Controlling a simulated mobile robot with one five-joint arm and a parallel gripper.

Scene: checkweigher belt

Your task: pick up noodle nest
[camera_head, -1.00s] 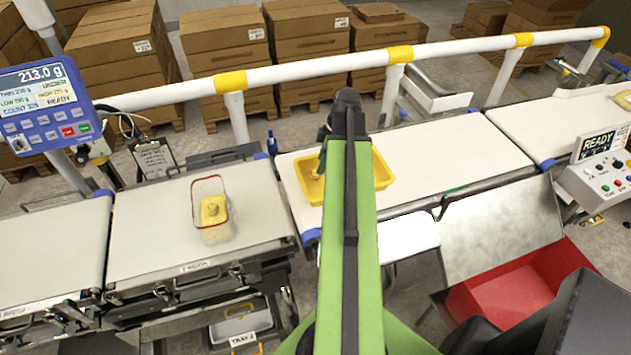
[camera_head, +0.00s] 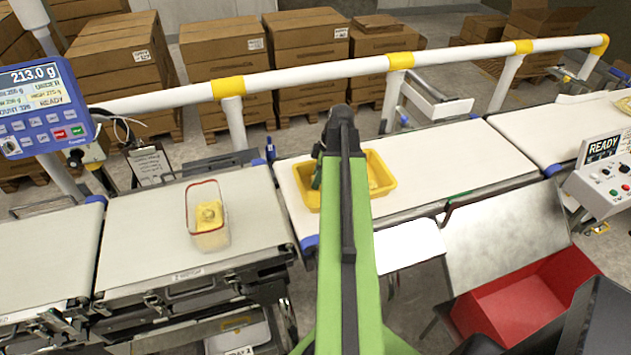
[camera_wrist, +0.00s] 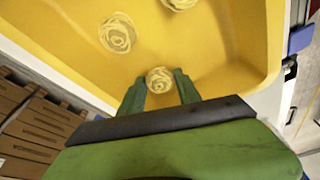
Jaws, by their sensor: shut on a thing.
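My gripper (camera_wrist: 160,84) is in the yellow tray (camera_wrist: 228,62) in the wrist view, its two green fingers shut on a pale yellow noodle nest (camera_wrist: 159,76). Two more noodle nests lie on the tray floor beyond it, one to the left (camera_wrist: 117,34) and one at the top edge (camera_wrist: 180,3). In the head view the yellow tray (camera_head: 385,187) stands on the white belt, and my green arm hides much of it along with the fingertips and the held nest.
A clear container (camera_head: 208,232) with pale yellow contents stands on the left weighing belt. A display (camera_head: 42,108) reads 213.0 g. A white and yellow rail (camera_head: 310,75) runs behind the belts. A red bin (camera_head: 520,295) is at the lower right. The belt right of the tray is clear.

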